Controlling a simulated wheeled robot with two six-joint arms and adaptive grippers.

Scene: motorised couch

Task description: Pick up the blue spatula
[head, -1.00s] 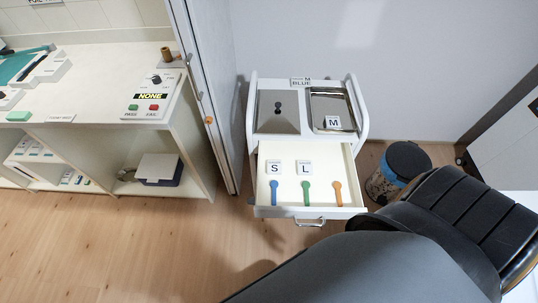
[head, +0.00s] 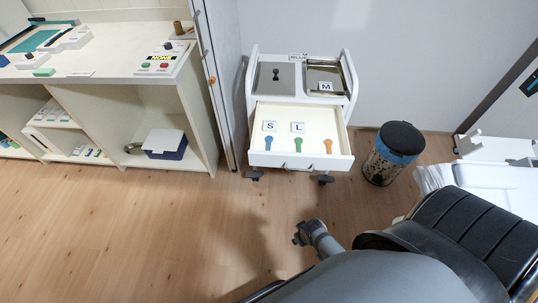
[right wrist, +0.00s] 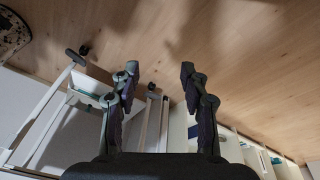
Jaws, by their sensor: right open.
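A blue spatula (head: 268,144) lies at the left in the open drawer (head: 341,141) of a white cart. A green one (head: 298,145) and an orange one (head: 327,146) lie to its right. Square tiles marked S (head: 269,126) and L (head: 297,127) lie behind them. My right gripper (right wrist: 160,72) is open and empty in the right wrist view, its fingers spread apart. In the head view the end of my right arm is low over the floor, in front of and below the drawer, apart from the spatula. My left gripper is not in view.
The cart top holds a lidded tray (head: 276,78) and an open metal tray (head: 325,91) with an M tile (head: 326,86). A bin (head: 394,153) stands right of the cart. A workbench (head: 110,68) is at left. Floor before the cart is clear.

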